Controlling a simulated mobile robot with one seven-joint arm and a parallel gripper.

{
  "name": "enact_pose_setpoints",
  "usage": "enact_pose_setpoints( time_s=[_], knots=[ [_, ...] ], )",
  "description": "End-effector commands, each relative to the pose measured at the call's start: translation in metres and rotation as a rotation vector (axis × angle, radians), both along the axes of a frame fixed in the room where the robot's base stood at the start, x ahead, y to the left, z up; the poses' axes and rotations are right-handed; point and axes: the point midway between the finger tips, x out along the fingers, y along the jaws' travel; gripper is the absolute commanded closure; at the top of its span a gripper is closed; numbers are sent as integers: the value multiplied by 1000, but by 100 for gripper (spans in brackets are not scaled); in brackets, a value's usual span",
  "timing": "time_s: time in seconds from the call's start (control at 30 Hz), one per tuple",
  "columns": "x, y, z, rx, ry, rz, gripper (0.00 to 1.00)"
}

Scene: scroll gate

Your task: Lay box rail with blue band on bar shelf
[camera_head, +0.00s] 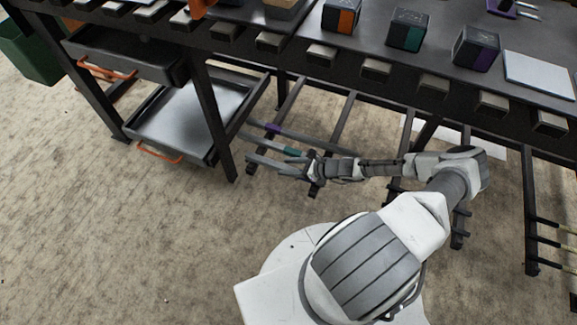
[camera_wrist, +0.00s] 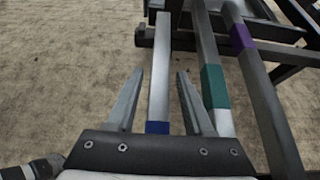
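The box rail with the blue band (camera_wrist: 159,85) is a grey square bar in the wrist view. Its blue band (camera_wrist: 157,128) is at the near end, between the fingers of my gripper (camera_wrist: 155,85). The fingers are open, with a gap on each side of the rail. In the head view, my gripper (camera_head: 268,163) is low under the bench's front edge; the blue band is hidden there. Dark bars (camera_head: 341,120) run back under the bench, possibly the bar shelf; I cannot tell for sure.
A teal-banded rail (camera_wrist: 212,85) and a purple-banded rail (camera_wrist: 241,38) lie close to the right of the blue-banded one. A bench leg (camera_head: 214,125) and an open drawer tray (camera_head: 187,118) stand left of my gripper. Several yellow-tipped bars (camera_head: 553,241) are at the right.

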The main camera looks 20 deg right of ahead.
Motion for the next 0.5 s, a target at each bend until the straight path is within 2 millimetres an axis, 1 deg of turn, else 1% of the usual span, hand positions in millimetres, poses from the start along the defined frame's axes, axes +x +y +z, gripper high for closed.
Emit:
enact_pose_setpoints(
  time_s=[0.27,0.37,0.5],
  knots=[
    [0,0,0,0,0,0,39],
    [0,0,3,-1,-1,0,39],
    [-12,-13,15,-2,0,-3,39]
  ],
)
